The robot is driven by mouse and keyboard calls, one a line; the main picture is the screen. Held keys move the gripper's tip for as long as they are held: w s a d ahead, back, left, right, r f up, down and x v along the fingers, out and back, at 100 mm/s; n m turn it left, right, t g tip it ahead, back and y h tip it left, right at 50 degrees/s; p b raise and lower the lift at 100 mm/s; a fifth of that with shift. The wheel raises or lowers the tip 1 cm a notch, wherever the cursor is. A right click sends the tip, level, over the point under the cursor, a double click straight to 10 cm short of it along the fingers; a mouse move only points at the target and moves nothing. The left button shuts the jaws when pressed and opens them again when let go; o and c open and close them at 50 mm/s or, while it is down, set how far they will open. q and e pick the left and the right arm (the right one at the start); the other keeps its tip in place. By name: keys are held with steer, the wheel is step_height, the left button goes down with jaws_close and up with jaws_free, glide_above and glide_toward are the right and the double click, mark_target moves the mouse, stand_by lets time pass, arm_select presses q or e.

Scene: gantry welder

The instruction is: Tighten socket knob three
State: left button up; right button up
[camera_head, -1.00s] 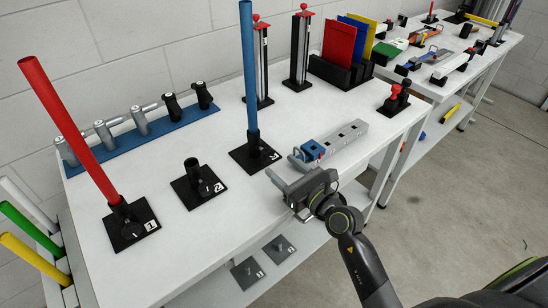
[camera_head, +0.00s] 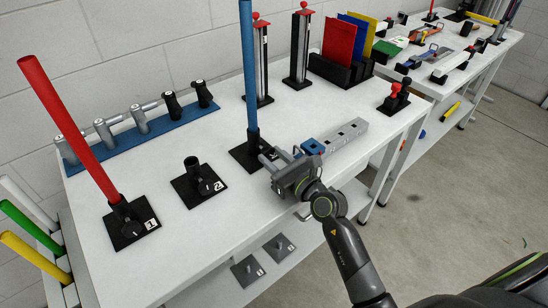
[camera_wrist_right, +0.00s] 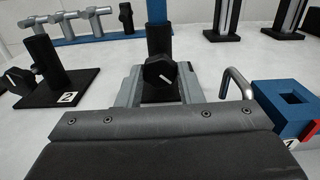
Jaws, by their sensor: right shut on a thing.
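The third socket's black base plate (camera_head: 243,151) stands near the middle of the table with a tall blue pole (camera_head: 248,70) upright in it. Its knob (camera_wrist_right: 159,72), black and faceted with a white line, shows between my right gripper's two grey fingers in the right wrist view. My right gripper (camera_head: 273,158) is shut on this knob, coming from the front. The gripper hides most of the knob and the number label in the head view. My left gripper is not in view.
Socket two (camera_head: 192,172) is empty. Socket one (camera_head: 128,222) holds a leaning red pole (camera_head: 66,125). A grey block rail with a blue block (camera_head: 313,147) and a bent metal handle (camera_wrist_right: 238,83) sit close to the right of my gripper.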

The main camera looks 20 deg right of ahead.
steer(key=m+p, duration=0.2)
steer(key=p, duration=0.1)
steer(key=m+p, duration=0.1)
steer(key=m, duration=0.1)
steer(key=shift+r+p, duration=0.25)
steer(key=shift+p, duration=0.1)
steer(key=shift+f+m+p, duration=0.2)
steer(key=shift+m+p, duration=0.25)
steer(key=shift+m, duration=0.35)
steer(key=o, duration=1)
steer(key=shift+c, duration=0.2)
steer(key=b+v, duration=0.3)
steer(key=v, duration=1.4)
steer(key=shift+s, duration=0.2)
steer(key=shift+d, duration=0.1)
